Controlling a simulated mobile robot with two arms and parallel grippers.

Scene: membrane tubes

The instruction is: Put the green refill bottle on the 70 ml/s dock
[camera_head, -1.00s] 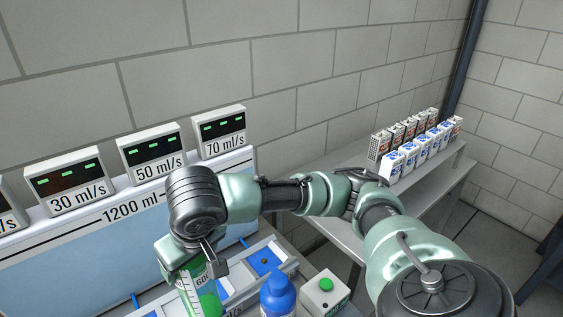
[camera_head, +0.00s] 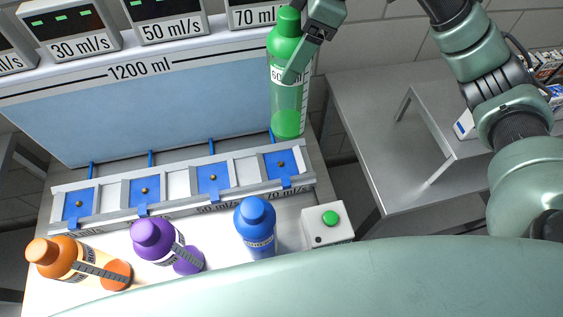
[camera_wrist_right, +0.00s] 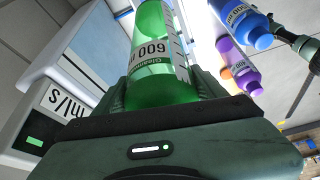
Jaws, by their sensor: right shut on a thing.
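The green refill bottle (camera_head: 289,107) is upright in my right gripper (camera_head: 299,58), which is shut on its upper part. It also fills the top middle of the right wrist view (camera_wrist_right: 158,50), with a white 600 ml label. The 70 ml/s dock (camera_head: 272,171) is the rightmost blue pad in the row and looks empty. The bottle's base appears just behind the dock's back edge in the head view, seemingly raised; its exact height is unclear. The 70 ml/s display (camera_head: 250,17) is partly hidden by the bottle and gripper. My left gripper is not seen.
Orange (camera_head: 70,262), purple (camera_head: 160,243) and blue (camera_head: 256,226) bottles stand in front of the dock row. A box with a green button (camera_head: 327,226) is right of the blue bottle. The 1200 ml tank (camera_head: 140,110) is behind. A grey side table (camera_head: 370,110) is at right.

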